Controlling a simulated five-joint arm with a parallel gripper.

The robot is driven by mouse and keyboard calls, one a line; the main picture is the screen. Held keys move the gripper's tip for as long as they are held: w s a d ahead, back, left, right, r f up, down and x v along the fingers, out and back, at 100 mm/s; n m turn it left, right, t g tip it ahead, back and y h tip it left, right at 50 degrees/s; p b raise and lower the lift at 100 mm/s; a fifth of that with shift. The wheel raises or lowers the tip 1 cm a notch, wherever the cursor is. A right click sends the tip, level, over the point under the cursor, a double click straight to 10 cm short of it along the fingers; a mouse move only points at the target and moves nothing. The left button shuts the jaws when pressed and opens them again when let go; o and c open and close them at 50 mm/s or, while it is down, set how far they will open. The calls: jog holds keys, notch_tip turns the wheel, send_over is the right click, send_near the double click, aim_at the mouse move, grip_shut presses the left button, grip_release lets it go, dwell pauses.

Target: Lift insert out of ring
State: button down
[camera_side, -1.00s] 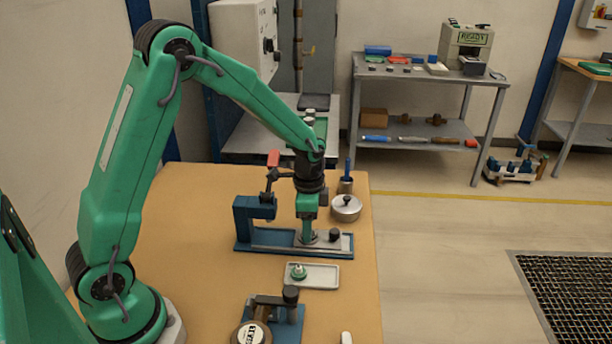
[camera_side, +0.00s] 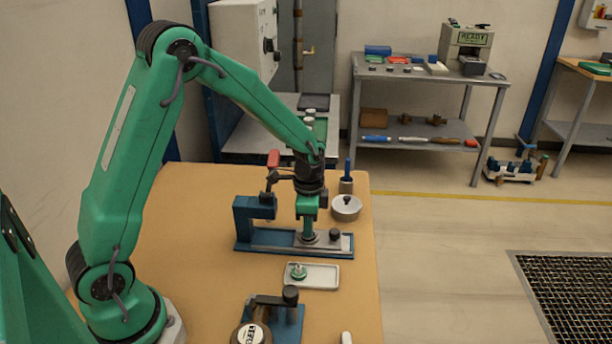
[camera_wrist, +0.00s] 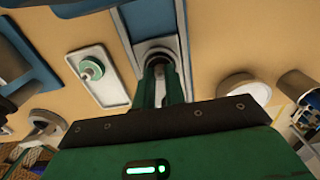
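My gripper (camera_side: 308,231) points straight down over the metal plate of the blue fixture (camera_side: 243,222). In the wrist view its two green fingers (camera_wrist: 161,88) reach down at the round metal ring (camera_wrist: 158,50). A small grey part, perhaps the insert (camera_wrist: 160,76), shows between the fingers. I cannot tell whether they touch it. The ring's inside is mostly hidden by the fingers. A green round piece with a pale knob (camera_side: 298,271) lies on the pale tray (camera_side: 325,274) in front of the fixture; the wrist view shows it too (camera_wrist: 91,69).
A lidded round metal pot (camera_side: 346,208) and a cup with a blue-handled tool (camera_side: 346,184) stand right of the fixture. A red-handled clamp (camera_side: 273,160) rises at its left. Another blue fixture (camera_side: 288,325) stands at the front.

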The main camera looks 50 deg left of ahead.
jog(key=shift+r, duration=1.85)
dwell(0.6)
jog(key=shift+r, duration=2.15)
